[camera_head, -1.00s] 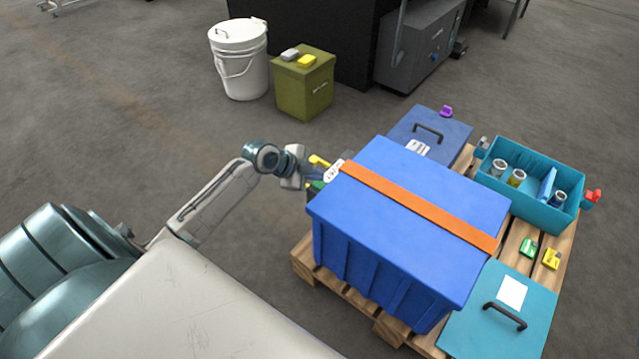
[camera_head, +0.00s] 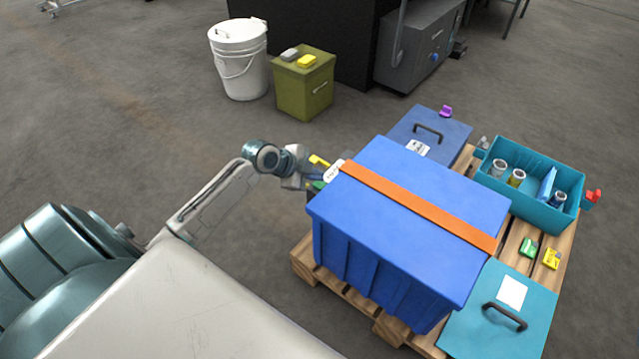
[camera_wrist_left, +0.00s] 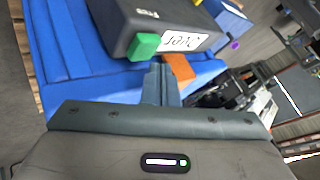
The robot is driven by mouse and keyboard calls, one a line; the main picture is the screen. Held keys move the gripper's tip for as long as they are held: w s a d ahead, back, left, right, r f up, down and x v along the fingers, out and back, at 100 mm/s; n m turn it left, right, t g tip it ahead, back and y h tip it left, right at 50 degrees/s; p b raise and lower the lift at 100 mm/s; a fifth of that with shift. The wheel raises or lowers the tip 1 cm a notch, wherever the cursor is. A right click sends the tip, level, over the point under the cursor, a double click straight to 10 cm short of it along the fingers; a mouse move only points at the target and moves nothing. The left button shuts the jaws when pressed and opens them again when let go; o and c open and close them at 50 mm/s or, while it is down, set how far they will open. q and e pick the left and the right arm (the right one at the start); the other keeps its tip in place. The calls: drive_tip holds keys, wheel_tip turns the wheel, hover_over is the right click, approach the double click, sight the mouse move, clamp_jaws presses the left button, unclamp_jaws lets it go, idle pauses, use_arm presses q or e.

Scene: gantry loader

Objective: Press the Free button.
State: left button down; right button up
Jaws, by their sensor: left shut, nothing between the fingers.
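A dark grey control box (camera_wrist_left: 160,22) shows in the left wrist view, with small white lettering that seems to read "Free" and a white label (camera_wrist_left: 184,42) with black letters. A green button (camera_wrist_left: 143,46) sticks out of its near side. My left gripper (camera_wrist_left: 161,72) is shut and empty, its fingertips just below and right of the green button; whether they touch it I cannot tell. In the head view my left gripper (camera_head: 312,183) is beside the far left corner of the blue crate, next to a yellow part (camera_head: 319,161) and a white label (camera_head: 334,172). My right gripper is not in view.
The large blue crate (camera_head: 370,240) with an orange strap (camera_head: 420,208) stands on a wooden pallet (camera_head: 303,262). A teal bin (camera_head: 497,184) and a teal lid (camera_head: 475,325) are to its right. A white bucket (camera_head: 240,72) and an olive box (camera_head: 304,93) stand behind on open floor.

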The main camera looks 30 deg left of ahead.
sight(316, 185)
use_arm(q)
drive_tip(key=shift+f, duration=0.1)
drive_tip(key=shift+f, duration=0.3)
drive_tip(key=shift+f+b, duration=0.45)
drive_tip(key=shift+f, duration=0.05)
idle(0.6)
idle(0.3)
drive_tip(key=shift+r+p, duration=0.85)
drive_tip(key=shift+r, duration=0.1)
wheel_tip(316, 185, up, 5)
drive_tip(key=p, duration=0.4)
idle(0.6)
